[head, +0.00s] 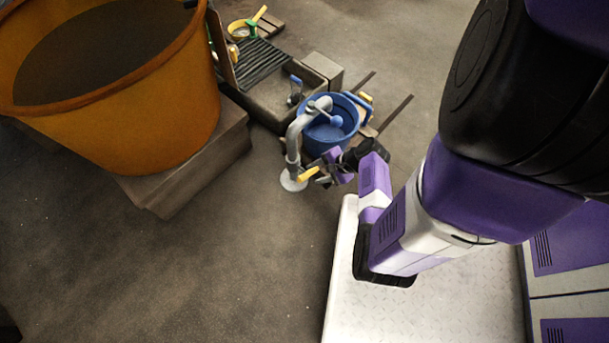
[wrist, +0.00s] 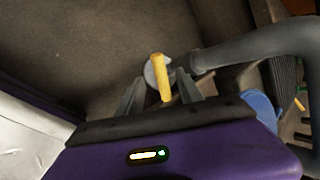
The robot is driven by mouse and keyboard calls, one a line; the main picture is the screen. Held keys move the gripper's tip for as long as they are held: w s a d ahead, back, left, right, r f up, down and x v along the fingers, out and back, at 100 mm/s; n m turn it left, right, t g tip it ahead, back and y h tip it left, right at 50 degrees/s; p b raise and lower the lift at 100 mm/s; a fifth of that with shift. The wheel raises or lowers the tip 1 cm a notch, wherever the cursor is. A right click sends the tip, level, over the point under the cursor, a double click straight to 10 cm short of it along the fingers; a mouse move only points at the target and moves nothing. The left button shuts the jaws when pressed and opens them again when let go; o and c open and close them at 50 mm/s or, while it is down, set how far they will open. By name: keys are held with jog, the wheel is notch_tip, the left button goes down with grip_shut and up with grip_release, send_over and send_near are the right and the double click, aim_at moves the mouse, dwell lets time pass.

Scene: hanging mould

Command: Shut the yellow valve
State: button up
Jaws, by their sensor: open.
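The yellow valve is a short lever handle (head: 308,174) low on a grey standpipe (head: 293,147) that rises from a round floor flange (head: 293,180) and bends over a blue bucket (head: 318,135). My gripper (head: 329,173) is beside the pipe, close to the handle, partly hidden in the head view by my arm. In the wrist view the yellow handle (wrist: 160,77) shows between the two open fingers of my gripper (wrist: 170,92). I cannot tell whether either finger touches it.
A large orange tub (head: 180,105) stands on a block at left. Behind the pipe are a grey sink-like trough (head: 268,98) with a blue-handled tap (head: 295,88) and a slatted rack (head: 258,60). The brown floor at front left is clear.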

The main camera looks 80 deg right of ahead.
aim_at(307, 176)
jog(key=b+x, duration=0.4)
jog(key=x, duration=0.2)
jog(key=shift+w+f, duration=0.1)
jog(key=shift+f, duration=0.35)
jog(key=shift+w+f, duration=0.3)
jog(key=shift+w, duration=0.05)
grip_shut()
